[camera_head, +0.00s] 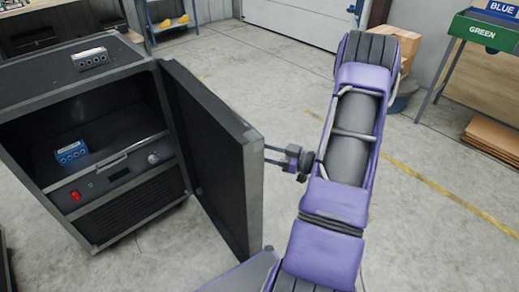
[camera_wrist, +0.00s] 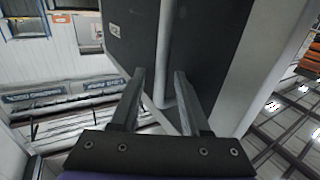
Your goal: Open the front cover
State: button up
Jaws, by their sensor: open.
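The dark cabinet (camera_head: 40,78) stands at the left with its front open. Its front cover (camera_head: 212,160), a dark panel with a grey frame, is swung wide open on the cabinet's right side. My gripper (camera_head: 266,155) is at the outer side of the cover, near its free edge, with its fingers pointing at it. In the wrist view the open fingers (camera_wrist: 161,74) point at the cover's dark face (camera_wrist: 205,45), with a light grey bar (camera_wrist: 164,50) between them. I cannot tell whether the fingers touch the cover.
A blue-fronted device (camera_head: 70,153) sits inside the cabinet above a panel with a red switch (camera_head: 76,195). A grey device (camera_head: 90,57) lies on top. A green bin (camera_head: 482,33) and cardboard (camera_head: 492,133) are at the right. The concrete floor beyond the cover is clear.

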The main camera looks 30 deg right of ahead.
jog(key=shift+s, duration=0.1)
jog(key=v, duration=1.7)
jog(key=shift+d+p, duration=0.15)
jog(key=shift+p, duration=0.3)
